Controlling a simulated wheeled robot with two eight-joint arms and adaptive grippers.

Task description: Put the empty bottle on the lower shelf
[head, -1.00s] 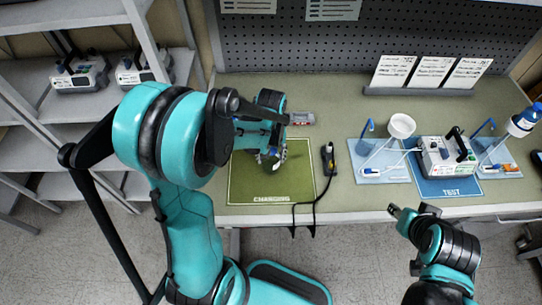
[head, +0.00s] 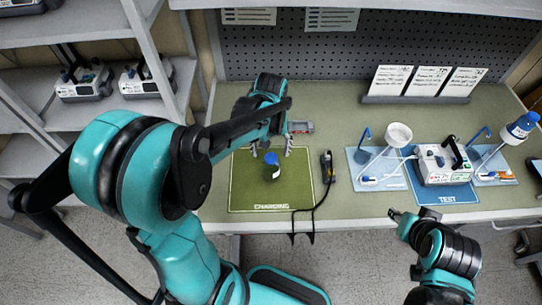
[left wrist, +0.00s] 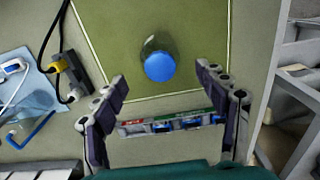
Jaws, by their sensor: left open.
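A bottle with a blue cap (head: 271,165) stands on the green charging mat (head: 245,197); how full it is I cannot tell. In the left wrist view its blue cap (left wrist: 159,67) shows from above, just beyond the fingertips. My left gripper (head: 272,151) is open and empty at the mat's back edge, with one finger to each side of the bottle's line. The wrist view shows its fingers (left wrist: 162,80) wide apart. My right gripper (head: 394,213) is at the table's front edge; its jaws are too small to read. The shelving unit's lower shelf (head: 25,160) is at the left.
Two pumps (head: 137,78) sit on a shelf above. A small device (head: 300,127) lies behind the mat. A black cable with a plug (head: 327,165) lies right of the mat. A pump (head: 440,165) stands on the blue test mat (head: 445,194), with a hung bottle (head: 521,125) beyond.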

